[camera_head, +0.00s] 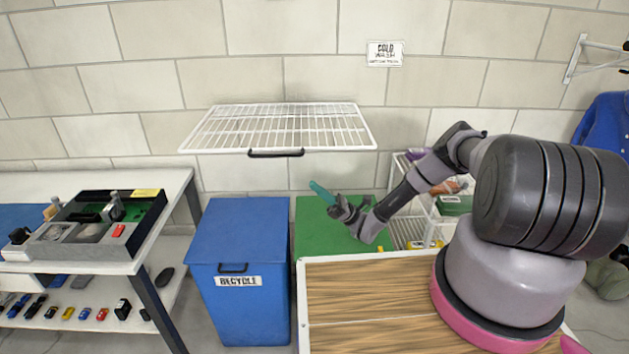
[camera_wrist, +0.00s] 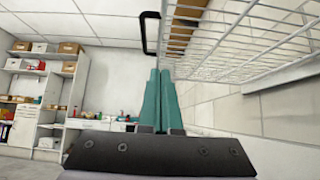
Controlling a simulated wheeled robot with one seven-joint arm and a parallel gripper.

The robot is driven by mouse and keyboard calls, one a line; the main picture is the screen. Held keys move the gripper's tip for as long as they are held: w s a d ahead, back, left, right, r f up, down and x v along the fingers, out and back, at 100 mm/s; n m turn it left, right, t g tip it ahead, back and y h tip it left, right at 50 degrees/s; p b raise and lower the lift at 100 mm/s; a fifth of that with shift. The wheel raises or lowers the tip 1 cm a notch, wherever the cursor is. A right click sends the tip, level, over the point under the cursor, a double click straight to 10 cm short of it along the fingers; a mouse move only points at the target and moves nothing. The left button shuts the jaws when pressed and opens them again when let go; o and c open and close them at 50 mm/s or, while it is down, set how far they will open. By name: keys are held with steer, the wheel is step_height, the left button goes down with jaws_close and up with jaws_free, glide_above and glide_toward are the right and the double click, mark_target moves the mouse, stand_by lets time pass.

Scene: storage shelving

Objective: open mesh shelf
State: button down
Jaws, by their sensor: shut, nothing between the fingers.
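The white wire mesh shelf (camera_head: 285,127) is on the block wall, with a black handle (camera_head: 276,153) at its front edge. In the wrist view the mesh shelf (camera_wrist: 250,45) fills the upper right and its black handle (camera_wrist: 151,34) is above the fingertips. My gripper (camera_head: 320,190) has teal fingers and is below and to the right of the handle, apart from it. In the wrist view my gripper's fingers (camera_wrist: 160,85) lie together with nothing between them.
A blue recycle bin (camera_head: 240,270) and a green bin (camera_head: 330,235) stand under the shelf. A wood-topped surface (camera_head: 370,300) is in front. A table with a tray (camera_head: 90,225) is at left. A white wire rack (camera_head: 407,232) stands behind my arm.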

mark_target(286, 151)
steer(key=shift+w+a+r, duration=0.1)
steer(key=shift+a+r, duration=0.8)
steer(key=shift+r, duration=0.7)
steer(key=shift+s+a+r, duration=0.1)
steer(key=shift+a+r, duration=0.85)
steer(key=shift+r, duration=0.65)
steer(key=shift+w+a+r, duration=0.1)
steer(key=shift+a+r, duration=0.8)
steer(key=shift+r, duration=0.7)
steer(key=r+m+t, duration=0.1)
steer(key=r+m, duration=0.1)
steer(key=r, duration=0.2)
steer(key=r+m+t, duration=0.1)
steer(key=r+t, duration=0.1)
steer(key=r, duration=0.1)
steer(key=r+m+t+h, duration=0.1)
steer(key=r+m+t, duration=0.1)
steer(key=r, duration=0.2)
steer(key=shift+w+r+m, duration=0.3)
steer(key=shift+w+r, duration=0.05)
